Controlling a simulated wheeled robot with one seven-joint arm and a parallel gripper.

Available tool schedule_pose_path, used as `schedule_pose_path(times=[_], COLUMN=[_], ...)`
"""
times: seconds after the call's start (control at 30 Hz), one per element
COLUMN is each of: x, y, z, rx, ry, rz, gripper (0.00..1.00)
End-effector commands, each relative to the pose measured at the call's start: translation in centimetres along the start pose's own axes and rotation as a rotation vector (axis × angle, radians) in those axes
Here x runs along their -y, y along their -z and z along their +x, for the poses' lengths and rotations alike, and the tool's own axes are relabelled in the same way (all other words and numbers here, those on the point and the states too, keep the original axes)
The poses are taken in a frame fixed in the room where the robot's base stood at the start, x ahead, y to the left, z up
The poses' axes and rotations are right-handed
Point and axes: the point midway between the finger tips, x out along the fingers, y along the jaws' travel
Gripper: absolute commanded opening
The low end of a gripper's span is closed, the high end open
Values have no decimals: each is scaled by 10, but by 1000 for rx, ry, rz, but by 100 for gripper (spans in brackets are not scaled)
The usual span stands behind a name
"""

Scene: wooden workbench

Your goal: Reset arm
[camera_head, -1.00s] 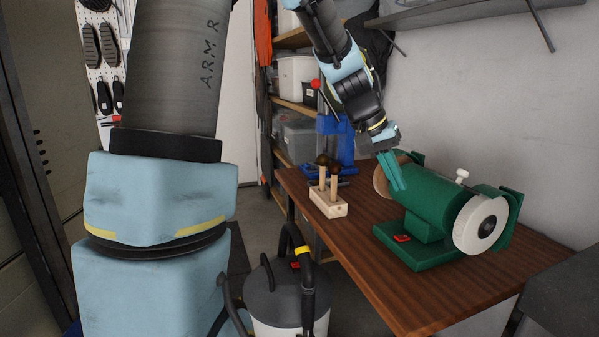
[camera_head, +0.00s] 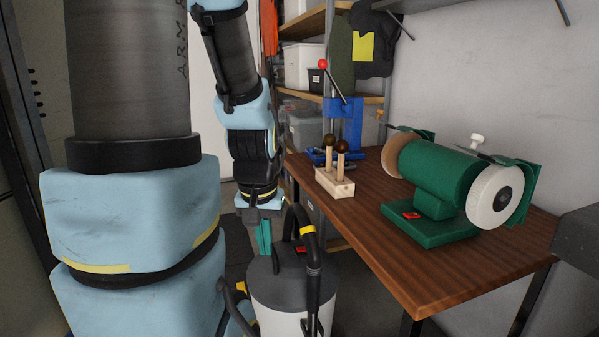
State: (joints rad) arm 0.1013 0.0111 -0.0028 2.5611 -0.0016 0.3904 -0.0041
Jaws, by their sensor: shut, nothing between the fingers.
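My gripper (camera_head: 264,237) hangs at the end of my arm, pointing down, left of the workbench (camera_head: 440,284) and just behind the vacuum canister. Its green fingers are together and hold nothing. Their tips are close to the canister's top in the picture; I cannot tell the gap. My arm's upper links fill the left side of the view.
A green bench grinder (camera_head: 445,180) stands on the bench. A wooden block (camera_head: 334,184) with two dark-knobbed handles sits near its left edge, with a blue vise-like tool (camera_head: 345,125) behind. A vacuum canister (camera_head: 290,285) with a black hose stands on the floor. Shelves (camera_head: 305,90) are behind.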

Motion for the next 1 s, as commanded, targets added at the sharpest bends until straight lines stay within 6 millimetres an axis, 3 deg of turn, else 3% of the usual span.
schedule_pose_path(times=[0.1,0.43,0.5,0.73,1.0], x=[-1,-2,-2,-2,-2], y=[-6,-17,-13,-9,-1], z=[20,51,32,8,-36], rx=[12,42,40,40,40], ry=[-1,-2,-2,-2,-2], rz=[1,1,1,1,1], gripper=[0,0,0,0,0])
